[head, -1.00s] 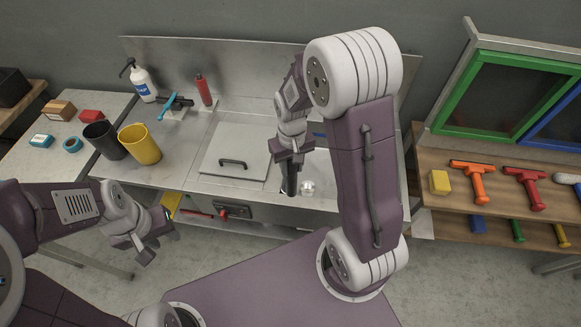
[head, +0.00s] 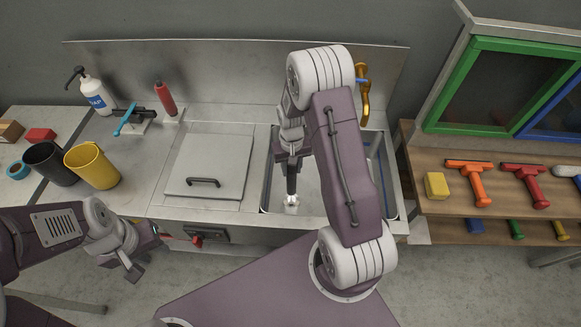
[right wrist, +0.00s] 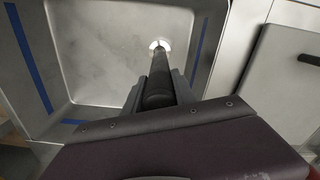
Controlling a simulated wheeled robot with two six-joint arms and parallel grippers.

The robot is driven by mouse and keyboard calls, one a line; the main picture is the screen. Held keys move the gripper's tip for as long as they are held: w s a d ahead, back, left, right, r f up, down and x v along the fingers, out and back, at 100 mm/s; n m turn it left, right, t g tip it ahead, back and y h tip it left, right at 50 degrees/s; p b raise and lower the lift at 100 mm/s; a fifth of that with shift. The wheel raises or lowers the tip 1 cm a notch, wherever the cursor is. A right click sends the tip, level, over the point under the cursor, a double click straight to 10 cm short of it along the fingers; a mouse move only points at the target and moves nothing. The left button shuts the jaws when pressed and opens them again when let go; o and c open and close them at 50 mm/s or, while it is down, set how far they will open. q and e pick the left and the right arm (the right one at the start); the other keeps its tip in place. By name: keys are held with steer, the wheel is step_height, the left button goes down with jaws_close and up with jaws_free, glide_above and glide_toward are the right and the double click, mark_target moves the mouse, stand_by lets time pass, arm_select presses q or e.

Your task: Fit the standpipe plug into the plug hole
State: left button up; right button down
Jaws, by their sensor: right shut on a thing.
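The standpipe plug is a dark upright tube (head: 291,183), held over the right-hand sink basin (head: 392,190). My right gripper (head: 291,156) is shut on its upper part. In the right wrist view the plug (right wrist: 158,82) runs away from the jaws (right wrist: 153,98) toward the bright round plug hole (right wrist: 160,43). Its far end overlaps the hole's lower edge there. In the head view the bright hole (head: 291,201) shows right at the plug's lower end. I cannot tell whether the tip is inside it or just above. My left gripper (head: 142,257) is open and empty, in front of the counter.
A grey lid with a handle (head: 208,165) covers the counter left of the basin. A brass tap (head: 365,100) stands behind the basin. Yellow (head: 93,166) and black (head: 50,163) cups stand at left. A shelf with squeegees (head: 470,183) is at right.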

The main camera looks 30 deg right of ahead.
mark_target(292, 177)
steer(key=shift+s+r, duration=0.15)
steer(key=shift+r, duration=0.05)
step_height(292, 177, down, 5)
steer(key=b, duration=0.3)
steer(key=shift+f+b, duration=0.2)
steer(key=shift+b, duration=0.1)
steer(key=shift+f, duration=0.4)
stand_by(1.1)
steer(key=shift+f+b, duration=1.1)
steer(key=shift+f, duration=0.7)
steer(key=c, duration=0.9)
jaws_free()
steer(key=shift+c, duration=0.2)
steer(key=shift+r, duration=0.15)
